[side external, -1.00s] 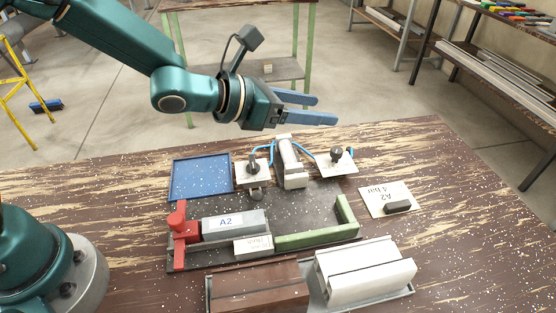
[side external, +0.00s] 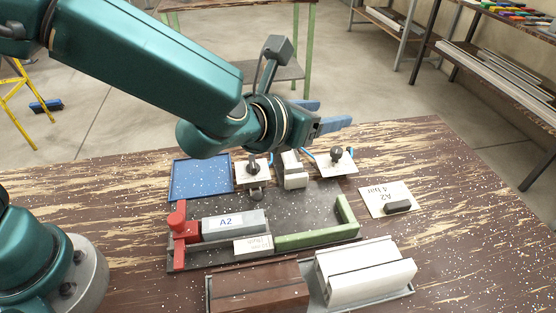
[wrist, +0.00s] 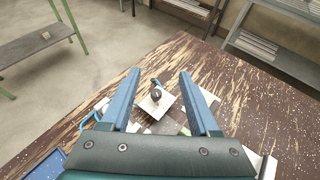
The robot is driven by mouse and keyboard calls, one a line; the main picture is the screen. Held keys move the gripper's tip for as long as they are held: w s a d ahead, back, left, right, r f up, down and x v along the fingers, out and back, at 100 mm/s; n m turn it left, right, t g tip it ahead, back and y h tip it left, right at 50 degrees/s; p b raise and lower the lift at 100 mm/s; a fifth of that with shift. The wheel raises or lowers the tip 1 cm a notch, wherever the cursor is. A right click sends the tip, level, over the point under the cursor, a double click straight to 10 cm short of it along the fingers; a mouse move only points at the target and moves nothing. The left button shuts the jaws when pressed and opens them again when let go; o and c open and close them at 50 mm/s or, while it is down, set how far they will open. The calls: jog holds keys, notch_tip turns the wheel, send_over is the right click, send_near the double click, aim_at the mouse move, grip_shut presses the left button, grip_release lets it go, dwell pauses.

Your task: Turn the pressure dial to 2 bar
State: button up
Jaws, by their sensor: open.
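Two pale square plates, each with a dark knob, stand at the back of the bench. The right knob (side external: 336,154) and the left knob (side external: 253,167) have blue hoses near them; their markings are too small to read, so I cannot tell which is the pressure dial. My gripper (side external: 333,112) is open and empty, above and behind the right plate. In the wrist view a dark knob (wrist: 156,94) on a pale plate (wrist: 163,108) shows between the blue fingers of my gripper (wrist: 160,73), apart from them.
A grey block labelled A2 (side external: 233,225) lies in a fixture with a red clamp (side external: 178,225) and green rail (side external: 315,236). A card reading "A2 4 bar" (side external: 375,203) lies right. A blue tray (side external: 200,180) is left; brown (side external: 258,288) and white profiles (side external: 365,270) are in front.

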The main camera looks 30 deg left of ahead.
send_near(336, 150)
jog(key=x, duration=0.3)
jog(key=shift+x, duration=2.5)
grip_shut()
